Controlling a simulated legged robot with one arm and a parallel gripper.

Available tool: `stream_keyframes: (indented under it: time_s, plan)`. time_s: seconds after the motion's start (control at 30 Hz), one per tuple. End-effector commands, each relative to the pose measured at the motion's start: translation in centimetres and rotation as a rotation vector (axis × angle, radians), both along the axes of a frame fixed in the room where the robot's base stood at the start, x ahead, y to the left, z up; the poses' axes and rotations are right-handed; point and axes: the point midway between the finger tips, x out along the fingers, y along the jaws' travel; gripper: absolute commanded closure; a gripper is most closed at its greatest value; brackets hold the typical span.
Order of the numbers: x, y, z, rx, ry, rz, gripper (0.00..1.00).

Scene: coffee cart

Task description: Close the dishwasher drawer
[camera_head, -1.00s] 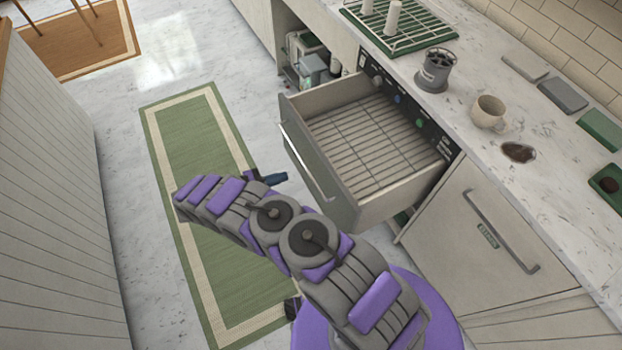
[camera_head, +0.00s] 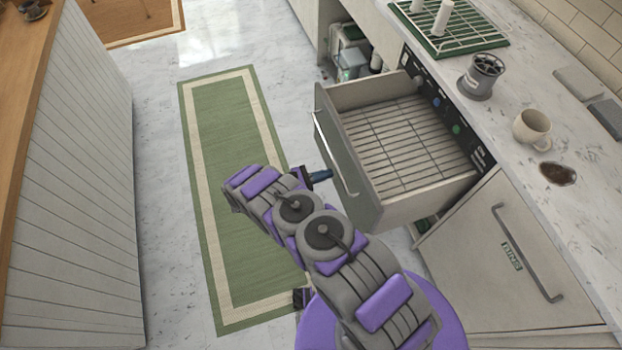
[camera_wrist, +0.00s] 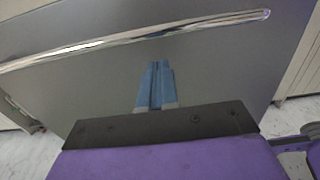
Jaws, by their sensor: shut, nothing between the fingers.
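The dishwasher drawer (camera_head: 335,150) is pulled out from under the counter, with an empty wire rack (camera_head: 405,150) inside. Its grey front has a long metal handle bar (camera_head: 333,152). My gripper (camera_head: 328,174) is shut and empty, its blue fingers pointing at the drawer front from the aisle side. In the wrist view the shut fingers (camera_wrist: 156,66) lie in front of the drawer's grey front panel (camera_wrist: 215,70), just below the handle (camera_wrist: 130,40). I cannot tell whether the fingertips touch the panel.
The counter (camera_head: 520,100) holds a drying rack (camera_head: 450,25), a dark metal canister (camera_head: 481,77), a cream mug (camera_head: 532,128) and a brown spill (camera_head: 558,173). A closed bins cabinet (camera_head: 500,265) stands right of the drawer. A green rug (camera_head: 235,140) covers the open aisle; a panelled counter (camera_head: 80,180) bounds the left.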

Motion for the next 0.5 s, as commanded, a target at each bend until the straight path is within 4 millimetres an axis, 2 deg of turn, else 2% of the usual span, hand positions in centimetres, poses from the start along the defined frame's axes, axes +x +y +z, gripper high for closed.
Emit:
stream_keyframes:
  time_s: [0.2, 0.5]
  plan:
    - [0.8, -3.3, -0.2, -0.001, 0.002, -0.003, 1.0]
    - [1.3, -4.9, 0.0, -0.001, -0.001, -0.002, 1.0]
